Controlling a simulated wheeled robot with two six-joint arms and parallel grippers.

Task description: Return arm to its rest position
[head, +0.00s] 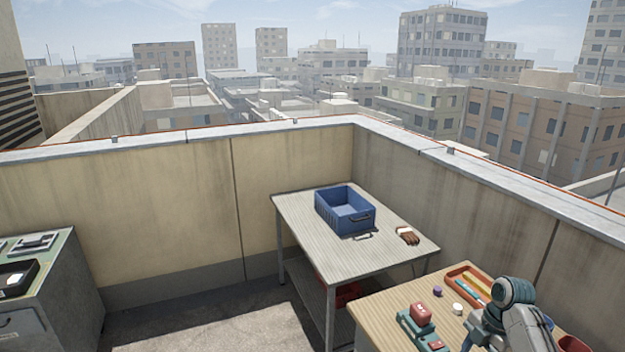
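One of my arms, which looks like the right one, shows at the lower right with a grey-green joint and pale links over the wooden table (375,316). The end of this arm, with my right gripper (472,334), is small and partly cut off by the bottom edge. I cannot make out whether its fingers are open or shut, or whether it holds anything. My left arm and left gripper are not in view.
The wooden table carries a teal device with a red block (421,313), a purple cap (437,291), a white cap (457,309) and an orange tray (458,274). A blue crate (336,213) and glove (408,236) lie on the grey table (300,217). A grey cabinet (60,285) stands left.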

